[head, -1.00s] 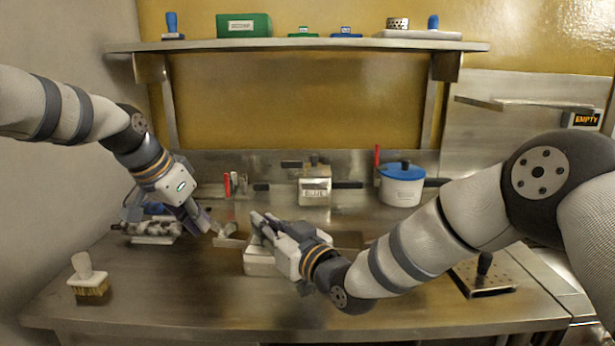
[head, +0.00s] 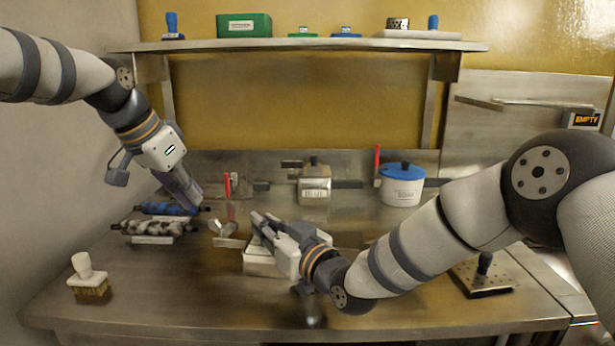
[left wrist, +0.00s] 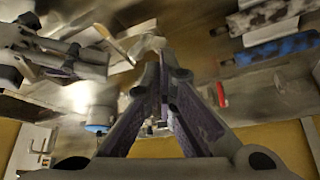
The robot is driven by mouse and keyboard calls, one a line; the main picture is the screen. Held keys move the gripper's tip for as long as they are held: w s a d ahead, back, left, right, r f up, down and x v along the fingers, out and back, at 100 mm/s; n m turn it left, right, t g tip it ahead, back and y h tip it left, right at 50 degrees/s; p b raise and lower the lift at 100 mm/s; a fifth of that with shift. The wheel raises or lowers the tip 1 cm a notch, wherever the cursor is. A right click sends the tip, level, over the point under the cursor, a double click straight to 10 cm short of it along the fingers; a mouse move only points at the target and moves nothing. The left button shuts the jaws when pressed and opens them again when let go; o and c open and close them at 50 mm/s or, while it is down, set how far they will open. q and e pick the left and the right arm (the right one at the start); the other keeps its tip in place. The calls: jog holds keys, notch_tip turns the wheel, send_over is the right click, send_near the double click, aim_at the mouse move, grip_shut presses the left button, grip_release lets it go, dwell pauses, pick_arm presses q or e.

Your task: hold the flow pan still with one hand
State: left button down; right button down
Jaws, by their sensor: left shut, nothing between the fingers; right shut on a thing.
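The flow pan, seemingly the pale grey box (head: 258,266), sits on the steel bench near the middle. My right gripper (head: 262,222) is shut at its upper edge and hides much of its top; the exact contact cannot be made out. My left gripper (head: 194,200) is shut and empty, raised above the bench to the left of the pan and apart from it. In the left wrist view its fingers (left wrist: 163,75) meet with nothing between them, and my right gripper (left wrist: 65,60) shows at the left.
A mottled roller (head: 150,228) and a blue roller (head: 168,208) lie at the left. A small metal tool (head: 228,235) lies beside the pan. A brush (head: 90,280) stands front left. A blue-lidded pot (head: 401,187) stands at the back. The front middle is clear.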

aim_at(223, 227)
pick_arm(q)
jog(key=shift+d+f, duration=0.1)
jog(key=d+f, duration=0.1)
jog(key=f, duration=0.1)
jog(key=s+d+f, duration=0.1)
jog(key=f, duration=0.1)
jog(key=s+d+f, duration=0.1)
jog(key=f, duration=0.1)
jog(key=shift+f, duration=0.1)
dwell(0.5)
jog(key=shift+w, duration=0.55)
dwell(0.7)
dwell(0.4)
jog(key=shift+w+a, duration=0.3)
jog(key=shift+a, duration=0.3)
jog(key=shift+w+a, duration=0.3)
jog(key=shift+a, duration=0.25)
